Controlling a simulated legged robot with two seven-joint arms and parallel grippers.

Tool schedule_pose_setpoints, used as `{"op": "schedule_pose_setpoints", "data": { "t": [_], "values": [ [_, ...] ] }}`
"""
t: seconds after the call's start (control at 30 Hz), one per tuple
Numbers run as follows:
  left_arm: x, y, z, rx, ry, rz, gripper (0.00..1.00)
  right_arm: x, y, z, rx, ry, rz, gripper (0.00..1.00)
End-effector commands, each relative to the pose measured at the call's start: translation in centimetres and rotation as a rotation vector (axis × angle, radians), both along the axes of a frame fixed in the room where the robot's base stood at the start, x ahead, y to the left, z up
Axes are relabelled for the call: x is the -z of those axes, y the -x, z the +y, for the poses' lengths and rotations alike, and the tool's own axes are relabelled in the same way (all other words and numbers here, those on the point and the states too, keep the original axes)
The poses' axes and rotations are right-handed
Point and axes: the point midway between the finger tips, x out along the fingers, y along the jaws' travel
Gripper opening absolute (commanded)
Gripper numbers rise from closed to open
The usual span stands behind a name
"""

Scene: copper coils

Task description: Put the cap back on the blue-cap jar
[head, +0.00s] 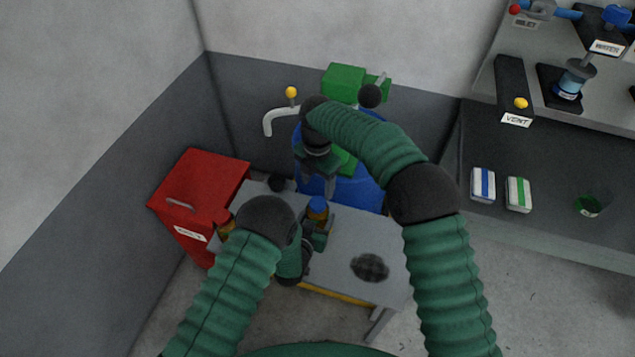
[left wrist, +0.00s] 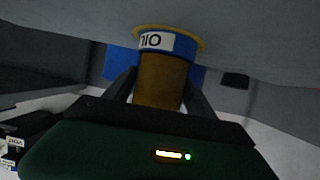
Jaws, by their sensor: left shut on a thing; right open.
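The amber jar (head: 317,213) stands at the middle of the grey table, with a blue cap (head: 318,203) showing on its top. I cannot tell how firmly the cap sits. In the left wrist view the jar (left wrist: 160,82) shows amber, with a blue band and an upside-down "OIL" label, at a yellow ring on the table. My left gripper (head: 317,232) is shut around the jar's body; its fingers also flank it in the left wrist view (left wrist: 160,95). My right gripper (head: 318,187) is open just above the cap, fingers pointing down, apparently empty.
The grey table (head: 345,235) has a dark round grating (head: 370,267) at right. Another amber item (head: 226,228) is partly hidden by my left arm. A red bin (head: 195,195) stands left, a blue barrel (head: 365,190) behind. A bench (head: 550,160) stands right.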

Motion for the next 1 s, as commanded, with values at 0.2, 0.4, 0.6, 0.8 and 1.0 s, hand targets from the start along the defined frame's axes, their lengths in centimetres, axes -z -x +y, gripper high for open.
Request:
{"op": "schedule_pose_setpoints", "data": {
  "t": [0.2, 0.4, 0.6, 0.8, 1.0],
  "values": [
    [-0.1, 0.0, 0.0, 0.000, 0.000, -0.001, 0.00, 0.0, 0.0, 0.0, -0.008, 0.000, 0.000, 0.62],
    [0.0, 0.0, 0.0, 0.000, 0.000, -0.001, 0.00, 0.8, 0.0, 0.0, -0.007, 0.001, 0.002, 0.62],
    [0.0, 0.0, 0.0, 0.000, 0.000, -0.001, 0.00, 4.1, 0.1, 0.0, -0.005, 0.001, 0.003, 0.62],
    [-0.1, 0.0, 0.0, 0.000, 0.000, -0.001, 0.00, 7.0, 0.0, 0.0, -0.005, 0.000, 0.001, 0.62],
    [-0.1, 0.0, 0.0, 0.000, 0.000, -0.001, 0.00, 8.0, 0.0, 0.0, -0.005, 0.000, 0.000, 0.62]
  ]
}}
